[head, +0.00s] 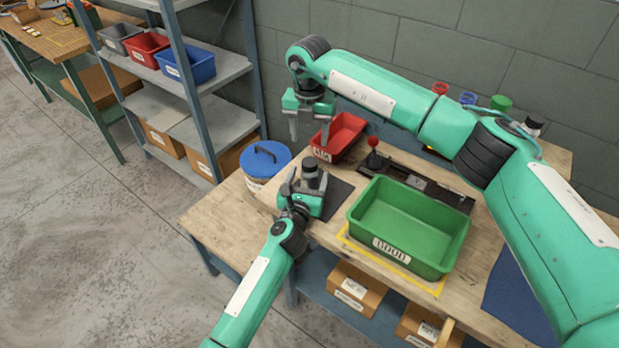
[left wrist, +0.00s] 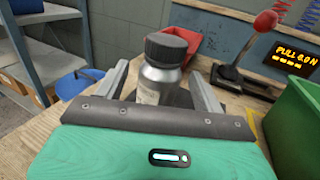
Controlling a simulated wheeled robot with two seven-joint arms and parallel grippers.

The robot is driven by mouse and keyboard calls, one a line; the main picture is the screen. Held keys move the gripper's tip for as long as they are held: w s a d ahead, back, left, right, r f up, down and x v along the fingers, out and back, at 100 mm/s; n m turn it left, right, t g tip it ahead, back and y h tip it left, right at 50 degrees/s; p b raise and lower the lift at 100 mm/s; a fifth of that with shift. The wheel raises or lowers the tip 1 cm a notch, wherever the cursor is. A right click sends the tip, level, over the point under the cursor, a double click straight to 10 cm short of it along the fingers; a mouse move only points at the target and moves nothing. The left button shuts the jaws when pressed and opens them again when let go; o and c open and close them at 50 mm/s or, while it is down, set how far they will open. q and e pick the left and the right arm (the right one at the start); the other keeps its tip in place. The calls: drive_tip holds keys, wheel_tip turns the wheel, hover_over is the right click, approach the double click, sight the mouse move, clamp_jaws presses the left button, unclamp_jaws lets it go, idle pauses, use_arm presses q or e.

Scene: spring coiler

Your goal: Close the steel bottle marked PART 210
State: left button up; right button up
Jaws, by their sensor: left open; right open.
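A steel bottle (left wrist: 162,82) with a black cap (left wrist: 166,47) stands upright on the bench in the left wrist view. In the head view the black cap (head: 311,168) shows above my left gripper. A pale label shows on the bottle, but I cannot read its marking. The cap sits on the neck; how tightly, I cannot tell. My left gripper (head: 303,188) is open, with one finger on each side of the bottle; contact is unclear. My right gripper (head: 310,124) is open and empty, pointing down above the bench, higher up in the head view than the bottle.
A red bin (head: 345,133) and a lever device with a red knob (head: 373,142) stand behind the bottle. A green bin (head: 410,222) stands to the right. A blue-lidded tub (head: 265,158) is close on the left. Bare bench (head: 215,222) lies at the left corner.

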use_arm(q)
drive_tip(key=shift+w+d, duration=0.15)
drive_tip(key=shift+w, duration=0.5)
clamp_jaws()
use_arm(e)
drive_tip(key=n, duration=2.2)
drive_tip(key=shift+n, duration=0.3)
drive_tip(key=n, duration=0.4)
